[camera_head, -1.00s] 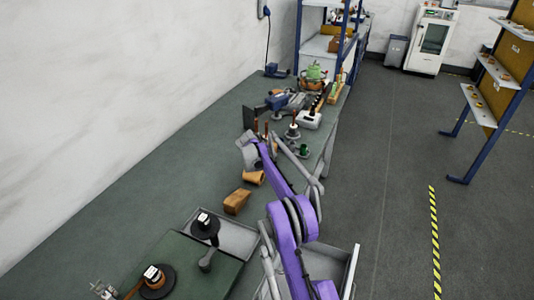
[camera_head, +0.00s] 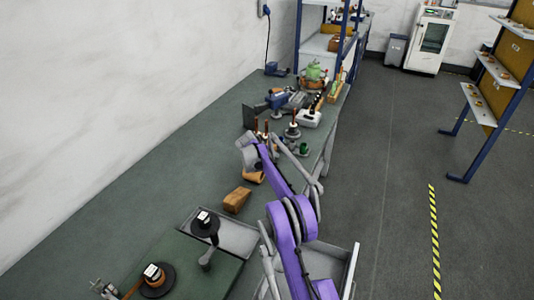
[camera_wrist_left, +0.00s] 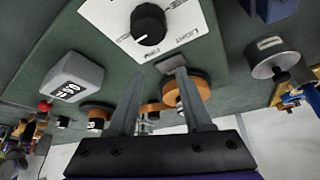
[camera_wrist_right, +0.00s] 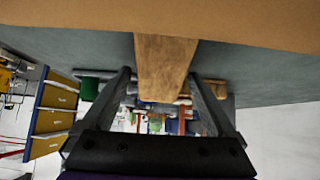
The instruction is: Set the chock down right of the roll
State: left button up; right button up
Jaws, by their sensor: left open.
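A brown wooden block, apparently the chock (camera_head: 237,201), lies on the green bench in the head view. A smaller orange-brown piece, possibly the roll (camera_head: 254,177), is just beyond it, partly behind my right arm. In the right wrist view, a wooden block (camera_wrist_right: 165,65) stands between the fingers of my right gripper (camera_wrist_right: 161,72), close to both; whether they press on it is unclear. A wide smooth tan surface (camera_wrist_right: 160,20) fills the top of that view. My left gripper (camera_wrist_left: 159,73) is open and empty in its wrist view.
A grey tray (camera_head: 235,236) and a spool with a black flange (camera_head: 155,280) are at the near end. Spindles and tools (camera_head: 290,130) crowd the far bench. Bare bench (camera_head: 150,190) lies left of the block. A dial plate (camera_wrist_left: 145,25) shows in the left wrist view.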

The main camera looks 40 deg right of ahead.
jog(key=shift+r, duration=0.4)
jog(key=v, duration=1.2)
jog(key=shift+r+b, duration=0.25)
jog(key=shift+b, duration=0.1)
jog(key=s+a+r+n+t+y, duration=0.1)
jog(key=s+a+r+n+y, duration=0.15)
jog(key=s+a, duration=0.6)
jog(key=s+a+r+n+y, duration=0.15)
jog(key=s+a+n, duration=0.25)
jog(key=s+a, duration=0.5)
jog(key=s+a+f+n+y, duration=0.2)
jog(key=s+a, duration=0.5)
jog(key=s, duration=0.4)
jog(key=s+a+f+n+y, duration=0.2)
jog(key=s+a+f+n, duration=0.2)
jog(key=s+a+f, duration=0.3)
jog(key=s+a, duration=0.1)
jog(key=s, duration=0.3)
jog(key=shift+s+a+f, duration=0.15)
jog(key=shift+s, duration=0.2)
